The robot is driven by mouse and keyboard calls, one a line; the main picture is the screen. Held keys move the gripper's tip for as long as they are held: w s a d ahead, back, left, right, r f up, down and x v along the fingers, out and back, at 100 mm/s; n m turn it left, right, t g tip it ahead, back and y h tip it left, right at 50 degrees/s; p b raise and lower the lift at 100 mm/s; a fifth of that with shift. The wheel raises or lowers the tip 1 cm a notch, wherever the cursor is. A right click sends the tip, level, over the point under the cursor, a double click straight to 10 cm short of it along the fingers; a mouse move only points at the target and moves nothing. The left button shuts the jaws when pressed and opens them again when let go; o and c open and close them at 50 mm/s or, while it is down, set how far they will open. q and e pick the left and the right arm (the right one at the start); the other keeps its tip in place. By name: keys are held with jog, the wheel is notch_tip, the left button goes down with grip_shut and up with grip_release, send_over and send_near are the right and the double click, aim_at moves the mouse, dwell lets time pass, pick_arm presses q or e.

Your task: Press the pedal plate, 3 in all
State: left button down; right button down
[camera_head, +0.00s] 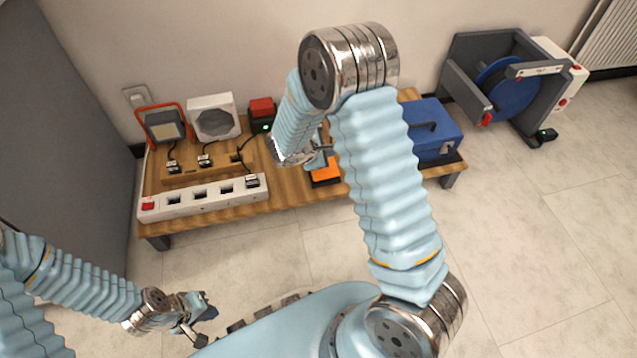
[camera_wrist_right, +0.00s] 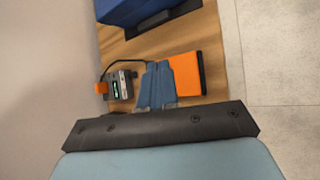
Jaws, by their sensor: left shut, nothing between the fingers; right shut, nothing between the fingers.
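The orange pedal plate (camera_wrist_right: 187,76) lies on the wooden bench, with a dark edge along its right side in the right wrist view. It also shows in the head view (camera_head: 326,174), partly hidden by my right arm. My right gripper (camera_wrist_right: 157,68) is shut and empty; its blue fingers overlap the left part of the plate in the right wrist view. I cannot tell whether they touch it. In the head view my right gripper (camera_head: 322,162) is mostly behind the arm. A small grey device with a green display (camera_wrist_right: 119,86) sits left of the plate. My left gripper (camera_head: 207,310) is shut and empty, low in front of the bench.
The bench (camera_head: 290,196) also bears a white power strip (camera_head: 205,198), a work lamp (camera_head: 164,128), a white boxed unit (camera_head: 213,118), a red-topped box (camera_head: 262,112) and a blue toolbox (camera_head: 432,128). A cable reel (camera_head: 508,88) stands at right. The floor in front is clear.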

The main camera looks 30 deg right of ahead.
dwell(0.4)
jog(key=b, duration=0.6)
send_near(330, 177)
jog(key=d, duration=0.1)
jog(key=w+d+f, duration=0.1)
jog(key=d, duration=0.1)
jog(key=w+d+f, duration=0.1)
jog(key=d, duration=0.1)
jog(key=shift+f, duration=0.25)
jog(key=shift+p, duration=0.3)
jog(key=shift+f, duration=0.1)
dwell(0.8)
jog(key=shift+f, duration=0.3)
jog(key=shift+f, duration=0.9)
dwell(1.1)
dwell(0.4)
jog(key=shift+r+p, duration=0.75)
jog(key=shift+r, duration=0.6)
